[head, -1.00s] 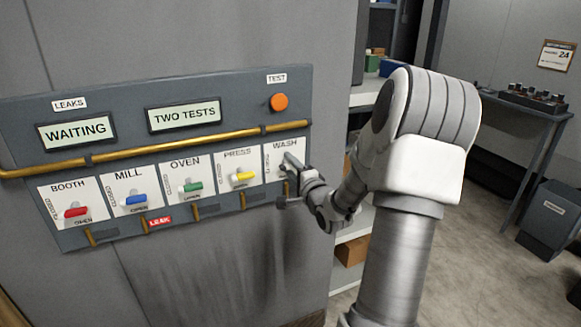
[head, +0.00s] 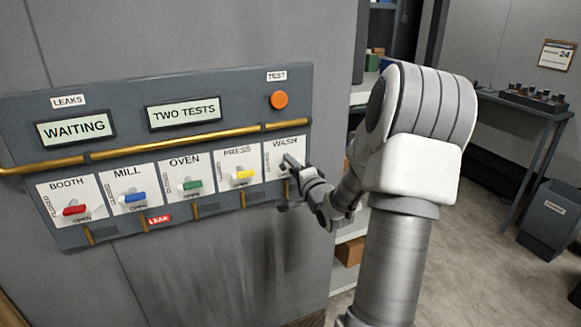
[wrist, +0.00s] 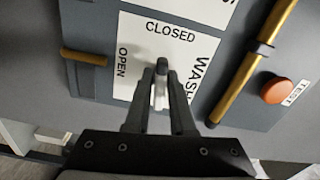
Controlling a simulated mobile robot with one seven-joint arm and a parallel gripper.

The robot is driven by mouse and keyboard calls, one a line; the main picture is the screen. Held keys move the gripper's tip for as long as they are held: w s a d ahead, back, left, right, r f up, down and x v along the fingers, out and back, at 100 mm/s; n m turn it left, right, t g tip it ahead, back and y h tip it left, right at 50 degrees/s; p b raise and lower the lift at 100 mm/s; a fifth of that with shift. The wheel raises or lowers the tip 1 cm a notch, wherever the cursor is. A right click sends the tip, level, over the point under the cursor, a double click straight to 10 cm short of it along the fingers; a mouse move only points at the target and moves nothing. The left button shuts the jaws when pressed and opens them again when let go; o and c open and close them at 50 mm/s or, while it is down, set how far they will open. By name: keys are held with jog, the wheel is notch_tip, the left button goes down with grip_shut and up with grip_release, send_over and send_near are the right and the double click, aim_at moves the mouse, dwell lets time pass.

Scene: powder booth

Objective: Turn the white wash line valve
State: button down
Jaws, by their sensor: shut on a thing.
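The wash plate (head: 279,147) is at the right end of the valve panel, partly hidden by my gripper in the head view. In the wrist view the white wash valve handle (wrist: 158,97) sits between my fingers, with a dark end near the middle of the wash plate (wrist: 126,84). CLOSED reads above the handle and OPEN to its left. The handle lies roughly along the line toward CLOSED. My gripper (wrist: 158,92) is shut on the handle; in the head view my gripper (head: 287,180) covers it.
To the left are the yellow press handle (head: 243,174), green oven handle (head: 191,185), blue mill handle (head: 135,197) and red booth handle (head: 75,210). A brass pipe (head: 180,143) runs above them. An orange test button (head: 279,100) sits above the wash plate. A red LEAK tag (head: 159,219) shows below.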

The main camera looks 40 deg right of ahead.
jog(key=n+b, duration=0.2)
jog(key=n, duration=0.2)
jog(key=shift+f+b, duration=0.15)
jog(key=shift+b, duration=0.15)
jog(key=n+b, duration=0.2)
jog(key=n, duration=0.2)
jog(key=shift+b, duration=0.3)
jog(key=n+b, duration=0.4)
jog(key=n, duration=0.1)
jog(key=shift+n+b, duration=0.85)
jog(key=shift+n, duration=0.55)
jog(key=c, duration=0.9)
grip_release()
jog(key=shift+s, duration=0.1)
